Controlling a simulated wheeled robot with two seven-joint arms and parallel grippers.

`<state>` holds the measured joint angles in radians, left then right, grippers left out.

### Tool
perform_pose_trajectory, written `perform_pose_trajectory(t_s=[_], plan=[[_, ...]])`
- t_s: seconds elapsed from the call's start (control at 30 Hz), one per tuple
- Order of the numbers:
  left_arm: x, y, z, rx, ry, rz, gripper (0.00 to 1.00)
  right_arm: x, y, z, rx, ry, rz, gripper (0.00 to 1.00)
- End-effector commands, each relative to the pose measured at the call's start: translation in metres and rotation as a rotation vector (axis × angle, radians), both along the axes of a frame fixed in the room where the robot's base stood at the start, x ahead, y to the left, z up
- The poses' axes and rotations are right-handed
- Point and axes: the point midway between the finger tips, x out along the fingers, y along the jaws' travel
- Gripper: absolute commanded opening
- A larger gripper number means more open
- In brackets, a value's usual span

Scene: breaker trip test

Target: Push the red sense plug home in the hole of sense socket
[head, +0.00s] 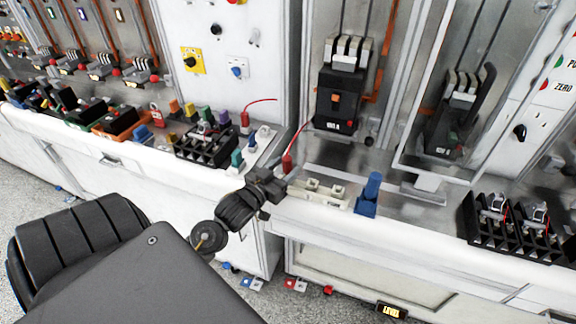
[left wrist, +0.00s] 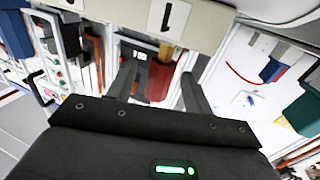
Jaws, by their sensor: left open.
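A red plug (head: 287,163) with a red wire stands upright near the left end of a cream block (head: 325,193). In the left wrist view the red plug (left wrist: 160,75) shows between my fingers, close to the cream block (left wrist: 205,22) with its "1" label. My left gripper (head: 277,182) is open at the plug, with a finger on either side; contact cannot be told. The gripper also shows in the left wrist view (left wrist: 158,88). The socket hole is hidden, so I cannot tell how deep the plug sits. My right gripper is not in view.
A blue block (head: 367,197) stands right of the cream block. Another red plug (head: 245,121) with a wire stands left, near a black terminal block (head: 207,146). A black breaker (head: 340,90) rises behind. A second terminal block (head: 510,225) sits at the right.

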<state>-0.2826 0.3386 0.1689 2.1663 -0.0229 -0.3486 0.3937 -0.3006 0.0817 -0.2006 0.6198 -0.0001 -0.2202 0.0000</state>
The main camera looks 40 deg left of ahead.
Motion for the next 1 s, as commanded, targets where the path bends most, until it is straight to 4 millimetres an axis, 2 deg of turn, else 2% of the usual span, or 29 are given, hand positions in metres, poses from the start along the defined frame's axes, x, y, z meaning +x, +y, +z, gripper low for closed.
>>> perform_pose_trajectory(t_s=[0.03, 0.2, 0.5, 0.9, 1.0], plan=[[0.009, 0.001, 0.006, -0.002, -0.001, 0.001, 0.51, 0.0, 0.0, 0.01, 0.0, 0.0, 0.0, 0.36], [0.03, 0.001, 0.003, 0.0, -0.001, 0.0, 0.51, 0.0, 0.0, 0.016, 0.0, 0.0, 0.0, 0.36], [0.035, 0.002, 0.0, 0.0, 0.0, 0.0, 0.51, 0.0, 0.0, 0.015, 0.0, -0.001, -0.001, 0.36], [0.035, 0.002, 0.001, 0.0, -0.001, 0.0, 0.0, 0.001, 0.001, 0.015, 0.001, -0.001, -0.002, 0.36], [0.034, 0.002, 0.001, 0.0, -0.001, 0.0, 0.0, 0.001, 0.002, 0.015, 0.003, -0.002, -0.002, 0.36]])
